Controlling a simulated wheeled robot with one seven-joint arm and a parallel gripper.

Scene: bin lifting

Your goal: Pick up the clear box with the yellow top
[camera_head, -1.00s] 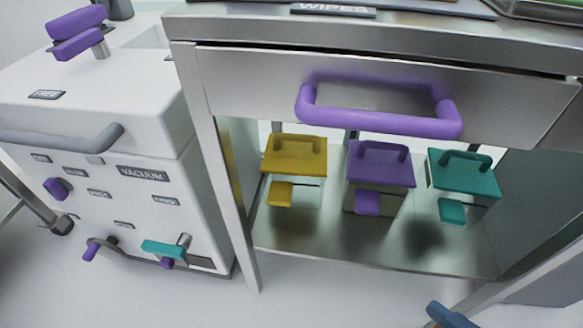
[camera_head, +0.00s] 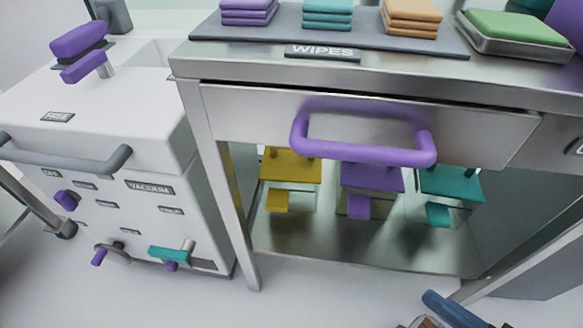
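The clear box with the yellow top (camera_head: 290,167) stands on the lower shelf of the steel cart, at the left of a row of three. It has a yellow front tab (camera_head: 277,201). The drawer front and purple handle above hide the top of its lid. A purple-topped box (camera_head: 371,178) stands to its right, and a teal-topped box (camera_head: 450,184) beyond that. At the bottom right edge a blue part (camera_head: 452,309) shows, perhaps of my gripper, well apart from the boxes; its fingers cannot be made out.
The steel drawer (camera_head: 260,112) with its purple handle (camera_head: 365,150) overhangs the shelf. A cart leg (camera_head: 236,215) stands left of the boxes. A white vacuum unit (camera_head: 110,130) is at the left. Folded wipes (camera_head: 327,14) lie on top. Bare shelf (camera_head: 340,245) lies before the boxes.

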